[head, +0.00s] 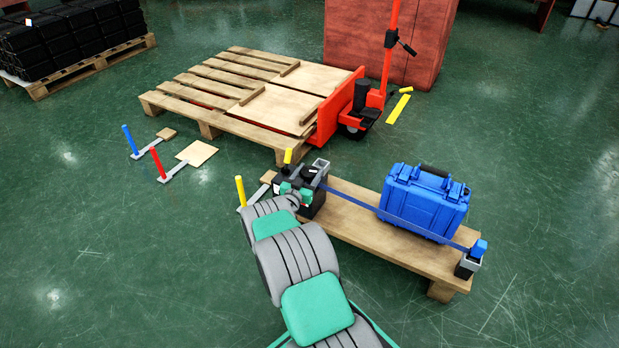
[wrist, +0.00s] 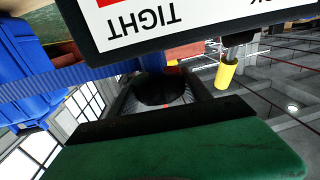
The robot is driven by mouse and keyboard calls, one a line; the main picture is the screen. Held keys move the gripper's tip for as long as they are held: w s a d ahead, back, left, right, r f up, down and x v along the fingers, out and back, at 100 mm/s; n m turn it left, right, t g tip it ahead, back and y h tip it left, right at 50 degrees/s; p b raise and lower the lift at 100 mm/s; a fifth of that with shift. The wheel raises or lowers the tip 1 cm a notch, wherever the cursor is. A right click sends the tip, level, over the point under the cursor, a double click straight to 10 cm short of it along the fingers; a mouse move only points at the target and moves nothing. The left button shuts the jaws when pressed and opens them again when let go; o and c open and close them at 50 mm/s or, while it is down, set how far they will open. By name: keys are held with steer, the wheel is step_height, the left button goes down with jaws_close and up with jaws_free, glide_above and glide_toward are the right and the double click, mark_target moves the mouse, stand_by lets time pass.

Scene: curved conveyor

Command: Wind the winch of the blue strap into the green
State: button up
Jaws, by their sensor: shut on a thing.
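The winch, a dark box (head: 317,203) with a grey metal bracket, sits at the left end of the wooden plank. A yellow crank handle (head: 288,156) stands up on it and also shows in the wrist view (wrist: 227,76). The blue strap (head: 360,207) runs from the winch across the blue case (head: 425,200) to an anchor at the plank's right end. My gripper (head: 303,192) reaches the winch from the front; in the wrist view a black rounded knob (wrist: 162,90) sits between its fingers. The contact is partly hidden. A white label reading "TIGHT" (wrist: 140,25) is close above; I see no green zone.
A wooden pallet (head: 205,115) and red pallet jack (head: 355,105) stand behind. Floor on the right is clear.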

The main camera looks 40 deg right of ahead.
mark_target(306, 178)
steer(key=o, duration=1.4)
steer(key=shift+c, duration=0.2)
steer(key=p+v, duration=0.2)
steer(key=v, duration=0.5)
steer(key=shift+r+p, duration=0.15)
steer(key=shift+p, duration=0.25)
steer(key=shift+s+a, duration=0.3)
steer(key=shift+a, duration=0.05)
